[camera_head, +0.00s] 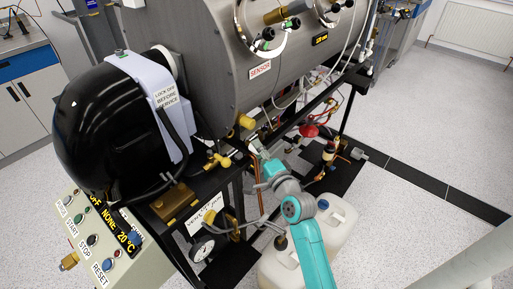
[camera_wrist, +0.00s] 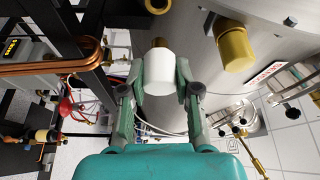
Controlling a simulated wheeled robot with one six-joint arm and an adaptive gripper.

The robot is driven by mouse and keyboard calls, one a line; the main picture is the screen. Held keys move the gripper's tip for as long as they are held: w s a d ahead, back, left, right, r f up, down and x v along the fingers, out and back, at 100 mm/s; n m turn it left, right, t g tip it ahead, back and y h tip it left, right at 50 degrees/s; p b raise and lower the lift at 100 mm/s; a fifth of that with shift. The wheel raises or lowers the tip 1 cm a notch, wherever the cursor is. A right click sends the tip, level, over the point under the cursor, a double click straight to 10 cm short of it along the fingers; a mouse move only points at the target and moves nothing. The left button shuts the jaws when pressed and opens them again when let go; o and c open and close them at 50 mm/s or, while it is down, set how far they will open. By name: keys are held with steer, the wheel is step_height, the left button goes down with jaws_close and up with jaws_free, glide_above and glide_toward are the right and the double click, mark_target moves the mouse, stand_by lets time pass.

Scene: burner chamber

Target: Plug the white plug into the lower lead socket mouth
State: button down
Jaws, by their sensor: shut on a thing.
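My gripper (camera_wrist: 160,84) is shut on the white plug (camera_wrist: 160,70), a short white cylinder held between its two green fingers in the wrist view. A small brass end (camera_wrist: 158,43) shows just beyond the plug; I cannot tell whether it belongs to the plug or to a fitting behind it. A large brass fitting (camera_wrist: 236,48) sticks out of the steel chamber to the right of the plug, apart from it. I cannot tell which fitting is the lower lead socket mouth. In the head view my gripper (camera_head: 262,157) is under the chamber, its fingertips small and partly hidden.
The steel chamber (camera_head: 215,75) stands above my gripper. Copper pipe (camera_wrist: 60,67) and black frame bars lie to the left in the wrist view. A black burner cover (camera_head: 105,125), a pressure gauge (camera_head: 203,247) and a white canister (camera_head: 335,225) crowd the arm.

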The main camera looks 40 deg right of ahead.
steer(key=shift+s+a+f, duration=0.1)
steer(key=shift+a, duration=0.05)
glide_toward(233, 132)
steer(key=shift+w+d+r, duration=0.15)
steer(key=shift+w+d, duration=0.3)
steer(key=shift+w, duration=0.25)
steer(key=shift+w+d+r, duration=0.15)
steer(key=shift+w+d, duration=0.25)
steer(key=shift+w, duration=0.35)
steer(key=shift+w+a, duration=0.15)
steer(key=shift+w, duration=0.65)
steer(key=shift+w+a, duration=0.2)
steer(key=shift+w, duration=0.65)
steer(key=c, duration=0.7)
jaws_free()
steer(key=shift+c, duration=0.2)
steer(key=v, duration=1.2)
